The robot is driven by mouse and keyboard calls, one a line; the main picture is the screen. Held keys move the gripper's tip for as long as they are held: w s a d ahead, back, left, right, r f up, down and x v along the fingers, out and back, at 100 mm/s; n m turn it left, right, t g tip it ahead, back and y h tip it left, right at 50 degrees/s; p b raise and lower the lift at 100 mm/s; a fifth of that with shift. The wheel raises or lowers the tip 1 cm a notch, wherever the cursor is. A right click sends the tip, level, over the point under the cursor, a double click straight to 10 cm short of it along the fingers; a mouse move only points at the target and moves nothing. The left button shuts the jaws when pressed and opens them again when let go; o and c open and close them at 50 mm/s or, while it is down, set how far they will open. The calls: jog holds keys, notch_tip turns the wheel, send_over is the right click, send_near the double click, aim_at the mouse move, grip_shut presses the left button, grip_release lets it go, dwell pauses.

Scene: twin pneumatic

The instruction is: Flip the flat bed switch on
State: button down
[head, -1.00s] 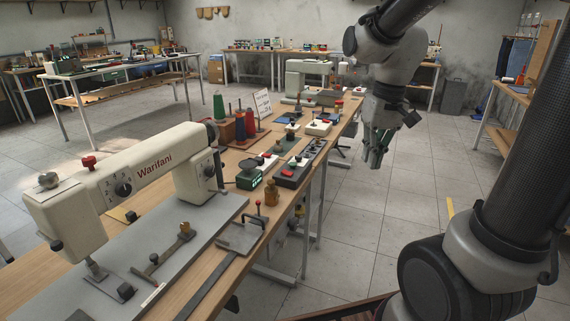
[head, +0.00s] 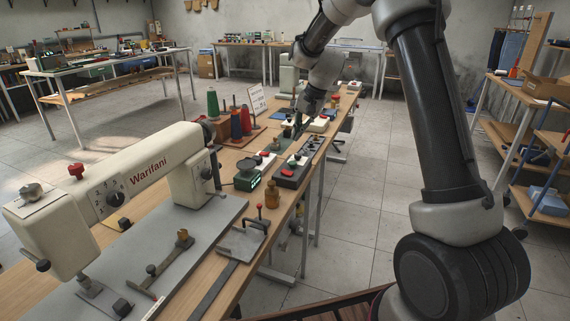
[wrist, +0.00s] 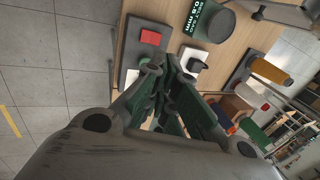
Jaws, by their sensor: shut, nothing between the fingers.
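My gripper (head: 298,134) is over the far part of the long workbench, fingers pointing down, shut and empty. In the wrist view its dark green fingers (wrist: 168,118) cover part of a dark grey control box. That box (head: 291,181) has a red and a green button in the head view; its red button (wrist: 151,37) shows in the wrist view. A white switch box (wrist: 190,64) with a black part lies beside the fingers. A white box with a red button (head: 264,157) is left of the grey box. I cannot tell which is the flat bed switch.
The cream sewing machine (head: 130,175) stands on the near bench.

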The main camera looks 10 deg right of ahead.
aim_at(285, 170)
jog(key=x, duration=1.3)
jog(key=shift+a+f, duration=0.1)
jog(key=shift+f, duration=0.4)
jog(key=shift+w+a+f, duration=0.25)
jog(key=shift+a+f, duration=0.05)
jog(key=shift+f, duration=0.1)
jog(key=shift+s+d+r, duration=0.2)
jog(key=shift+s+d, duration=0.3)
jog(key=shift+d, duration=0.2)
